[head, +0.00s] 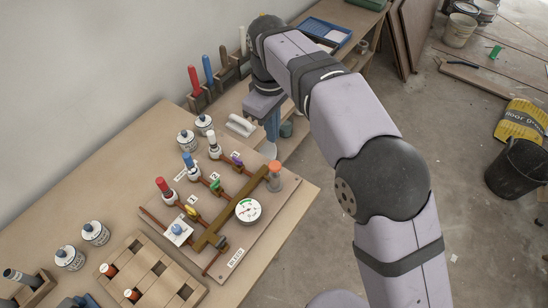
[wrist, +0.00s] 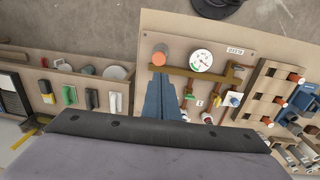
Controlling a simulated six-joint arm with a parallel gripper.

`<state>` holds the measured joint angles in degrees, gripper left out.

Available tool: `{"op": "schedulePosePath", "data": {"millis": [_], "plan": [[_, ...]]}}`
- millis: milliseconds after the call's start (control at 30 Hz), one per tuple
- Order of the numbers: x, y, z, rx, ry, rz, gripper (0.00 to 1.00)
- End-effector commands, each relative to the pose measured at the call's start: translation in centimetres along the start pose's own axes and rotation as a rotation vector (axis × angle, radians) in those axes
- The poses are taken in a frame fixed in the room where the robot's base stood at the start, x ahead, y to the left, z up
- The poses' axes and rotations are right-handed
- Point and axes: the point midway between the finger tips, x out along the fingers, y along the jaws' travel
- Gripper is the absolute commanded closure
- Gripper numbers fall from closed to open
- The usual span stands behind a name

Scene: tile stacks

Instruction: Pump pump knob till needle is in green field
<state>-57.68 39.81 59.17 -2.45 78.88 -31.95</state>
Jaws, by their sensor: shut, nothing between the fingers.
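An orange-topped cylinder (head: 274,168), which looks like the pump knob, stands upright at the far end of the brass pipe (head: 232,212) on the board. It also shows in the wrist view (wrist: 159,53). A round white gauge (head: 248,210) sits beside the pipe, with a green patch on its dial; it also shows in the wrist view (wrist: 201,60). The needle is too small to read. My gripper (head: 272,140) is above and behind the knob in the head view, apart from it. Its blue-grey fingers (wrist: 161,78) are shut and empty, pointing down.
Red, blue and white-topped valves (head: 190,165) line the board's left side. A blue knob on a white block (head: 178,232) stands at the front left. White cans (head: 95,232) and a wooden slotted rack (head: 150,275) are nearby. Handled tools (head: 195,82) stand behind.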

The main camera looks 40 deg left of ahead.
Motion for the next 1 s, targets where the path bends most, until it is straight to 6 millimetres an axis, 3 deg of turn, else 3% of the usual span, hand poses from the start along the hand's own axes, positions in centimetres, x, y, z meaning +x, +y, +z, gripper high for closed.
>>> {"op": "schedulePosePath", "data": {"millis": [600, 800, 1000], "plan": [[9.9, -0.1, 0.1, 0.001, -0.005, -0.003, 1.0], [11.8, 0.0, 0.1, 0.001, -0.003, -0.001, 1.0], [12.6, 0.0, 0.1, 0.001, -0.001, 0.0, 1.0]]}}
